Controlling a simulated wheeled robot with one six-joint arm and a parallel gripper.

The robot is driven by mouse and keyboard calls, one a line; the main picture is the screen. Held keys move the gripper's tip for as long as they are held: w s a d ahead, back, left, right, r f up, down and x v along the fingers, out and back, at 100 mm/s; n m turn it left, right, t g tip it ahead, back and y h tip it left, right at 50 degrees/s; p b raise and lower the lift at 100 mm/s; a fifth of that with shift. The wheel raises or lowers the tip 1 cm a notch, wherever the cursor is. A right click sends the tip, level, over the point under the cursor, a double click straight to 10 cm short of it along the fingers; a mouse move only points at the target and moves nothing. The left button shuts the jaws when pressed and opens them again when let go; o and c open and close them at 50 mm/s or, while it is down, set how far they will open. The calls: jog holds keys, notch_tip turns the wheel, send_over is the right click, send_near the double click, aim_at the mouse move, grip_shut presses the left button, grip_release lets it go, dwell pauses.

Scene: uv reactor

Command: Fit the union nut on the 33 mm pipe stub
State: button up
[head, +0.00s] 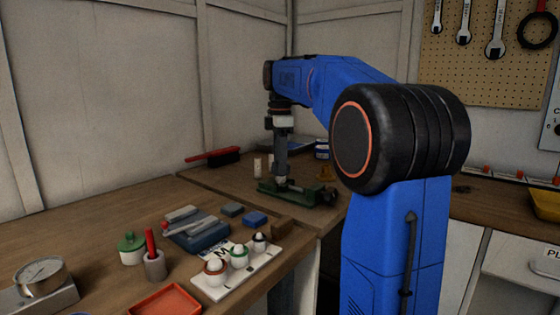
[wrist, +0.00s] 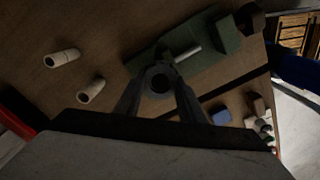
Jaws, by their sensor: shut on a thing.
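My gripper (head: 281,174) points straight down over the green vise (head: 318,195) on the far part of the bench. In the wrist view, my gripper (wrist: 158,92) is shut on a dark, round union nut (wrist: 159,74), with its hole facing the camera. The green vise (wrist: 214,62) lies just beyond the nut, and a grey metal rod (wrist: 187,52) shows on it. I cannot tell whether this rod is the 33 mm pipe stub or a vise part. Whether the nut touches anything below is hidden.
Two pale cylinders (wrist: 62,58) stand left of the vise. A red-handled brush (head: 212,157) lies near the back wall. A white tray with several knobs (head: 238,272), a blue block (head: 255,218) and a gauge (head: 42,274) occupy the near bench.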

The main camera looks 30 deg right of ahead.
jog(key=shift+f, duration=1.3)
jog(key=o, duration=1.1)
notch_tip(320, 180, up, 17)
jog(key=shift+r, duration=0.2)
dwell(0.5)
